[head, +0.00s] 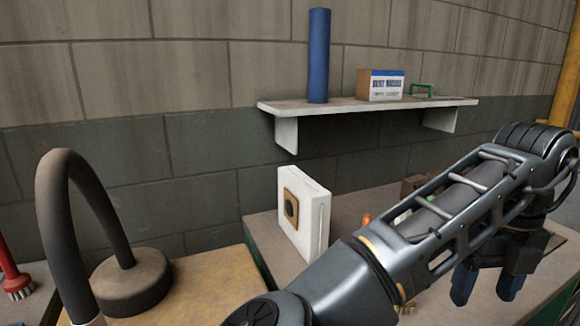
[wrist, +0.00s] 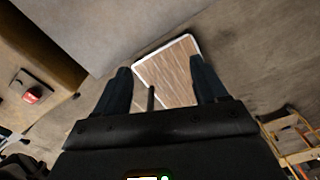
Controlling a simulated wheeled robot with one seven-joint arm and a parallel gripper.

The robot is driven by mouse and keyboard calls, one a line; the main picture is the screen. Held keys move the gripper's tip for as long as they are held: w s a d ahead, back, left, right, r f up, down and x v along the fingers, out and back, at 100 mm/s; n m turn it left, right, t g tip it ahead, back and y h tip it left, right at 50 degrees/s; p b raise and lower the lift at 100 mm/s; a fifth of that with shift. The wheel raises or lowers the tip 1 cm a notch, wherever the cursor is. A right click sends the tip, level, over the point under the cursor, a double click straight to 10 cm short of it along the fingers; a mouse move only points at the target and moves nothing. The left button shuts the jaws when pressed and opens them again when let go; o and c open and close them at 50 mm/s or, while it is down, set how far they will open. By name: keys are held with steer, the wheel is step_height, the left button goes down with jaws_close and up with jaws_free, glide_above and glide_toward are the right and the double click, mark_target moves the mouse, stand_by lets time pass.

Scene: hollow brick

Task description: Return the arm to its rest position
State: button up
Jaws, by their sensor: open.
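My gripper (head: 484,298) hangs at the lower right of the head view, over the right end of the grey bench (head: 335,212). Its two fingers point down and stand apart, with nothing held between them. My arm reaches across the lower right of the view and hides part of the bench. In the wrist view my gripper (wrist: 160,75) is open. A wood-grained panel with a white edge (wrist: 172,70) lies beyond the fingers, apart from them as far as I can tell.
A white block (head: 317,222) with a brown square face stands on the bench left of my arm. A wall shelf (head: 345,106) carries a blue cylinder (head: 318,60), a box (head: 381,85) and a green item. A dark curved hose (head: 52,220) rises at left. The wrist view shows a red button (wrist: 32,95).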

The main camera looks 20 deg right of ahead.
steer(key=s+d+r+n+t+h, duration=0.1)
steer(key=d+r+n+h, duration=0.2)
steer(key=d+n+h, duration=0.4)
steer(key=s+d+r+n+t+h, duration=0.1)
steer(key=d+r+n+h, duration=0.1)
steer(key=d+n+h, duration=0.6)
steer(key=s+a+f+n+t+y, duration=0.2)
steer(key=a+f+n+t+y, duration=0.9)
steer(key=a+n, duration=0.85)
steer(key=s+a+f+n+t+y, duration=0.1)
steer(key=s+a+n+y, duration=0.1)
steer(key=s+a, duration=0.5)
steer(key=s+a+f+n+y, duration=0.2)
steer(key=s+a, duration=0.5)
steer(key=s, duration=0.5)
steer(key=shift+s+f+n+t, duration=0.3)
steer(key=shift+n+t, duration=0.1)
steer(key=shift+n, duration=0.45)
